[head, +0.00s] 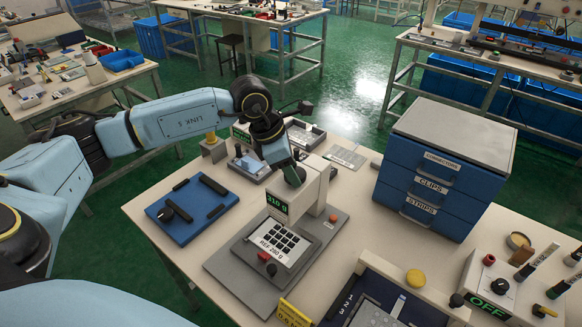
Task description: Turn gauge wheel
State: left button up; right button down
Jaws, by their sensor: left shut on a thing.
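The gauge (311,190) is a white upright head on a grey base plate (222,262), near the middle of the table. Its small green display (277,207) reads 310 g. A keypad film (270,243) with dark square keys lies under it, by a label reading REF 200 g. My left gripper (294,174) reaches down from the back left to the top of the gauge head. It is shut on the gauge wheel there, a dark part mostly hidden by the fingers. My right gripper is not in view.
A blue fixture (192,200) with black bars lies left of the gauge. Grey trays (305,135) stand behind it. A blue drawer cabinet (440,170) stands right. A box marked OFF (487,290) and a dark blue fixture with a yellow knob (415,278) are at the front right.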

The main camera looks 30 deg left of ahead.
pick_arm(q)
jog(key=o, duration=1)
jog(key=v, duration=1.3)
jog(key=shift+r, duration=0.2)
